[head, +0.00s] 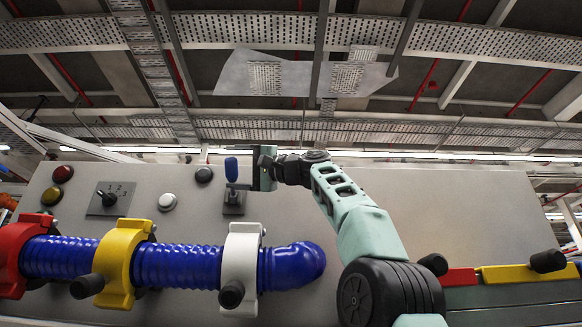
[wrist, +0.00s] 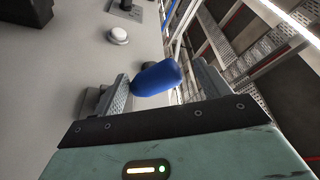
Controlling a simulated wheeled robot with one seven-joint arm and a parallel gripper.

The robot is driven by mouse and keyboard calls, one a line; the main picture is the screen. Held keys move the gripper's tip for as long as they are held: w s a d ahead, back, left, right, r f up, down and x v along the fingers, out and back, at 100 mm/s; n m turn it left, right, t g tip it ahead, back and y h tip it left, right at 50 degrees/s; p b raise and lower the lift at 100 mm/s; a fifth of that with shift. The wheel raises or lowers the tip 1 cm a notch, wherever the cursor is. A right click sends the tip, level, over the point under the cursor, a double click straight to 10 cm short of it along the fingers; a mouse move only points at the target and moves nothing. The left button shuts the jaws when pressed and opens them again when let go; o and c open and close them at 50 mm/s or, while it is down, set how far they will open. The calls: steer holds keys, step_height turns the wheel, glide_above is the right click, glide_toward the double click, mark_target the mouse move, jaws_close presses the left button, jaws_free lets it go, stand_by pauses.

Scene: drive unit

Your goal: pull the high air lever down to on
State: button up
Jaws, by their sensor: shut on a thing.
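The air lever has a blue handle (head: 231,168) that stands upright above its dark square base plate (head: 233,204) on the grey panel, in the head view. My gripper (head: 254,168) reaches it from the right at the height of the handle. In the wrist view the blue handle (wrist: 156,79) lies between the two fingers of my gripper (wrist: 162,88), which is shut on it. The lower part of the lever is hidden in the wrist view. Any on or off marking is too small to read.
Left of the lever are a black button (head: 203,174), a white button (head: 167,202) and a numbered selector switch (head: 107,197). Below, a blue ribbed hose (head: 178,265) runs through red, yellow and white clamps (head: 239,262). The panel (head: 450,205) right of my arm is bare.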

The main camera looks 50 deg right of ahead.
steer(key=shift+o, duration=1)
steer(key=shift+s+d+r+t, duration=0.2)
steer(key=shift+s+d+r, duration=0.15)
steer(key=shift+s+r, duration=0.2)
steer(key=shift+s+d+r+t, duration=0.2)
steer(key=shift+s+d+r, duration=0.1)
steer(key=shift+s+r, duration=0.2)
steer(key=s+d, duration=0.2)
steer(key=shift+s+d+r, duration=0.2)
steer(key=shift+s+d, duration=0.05)
steer(key=shift+s, duration=0.15)
steer(key=c, duration=0.4)
steer(key=shift+o, duration=0.2)
steer(key=s+d+r, duration=0.1)
steer(key=s+d, duration=0.2)
steer(key=s, duration=0.5)
steer(key=shift+s+d+r, duration=0.15)
steer(key=shift+s+r, duration=0.1)
steer(key=shift+r, duration=0.05)
steer(key=shift+s+d, duration=0.1)
steer(key=shift+s, duration=0.05)
steer(key=shift+r+p, duration=0.2)
steer(key=shift+p, duration=0.2)
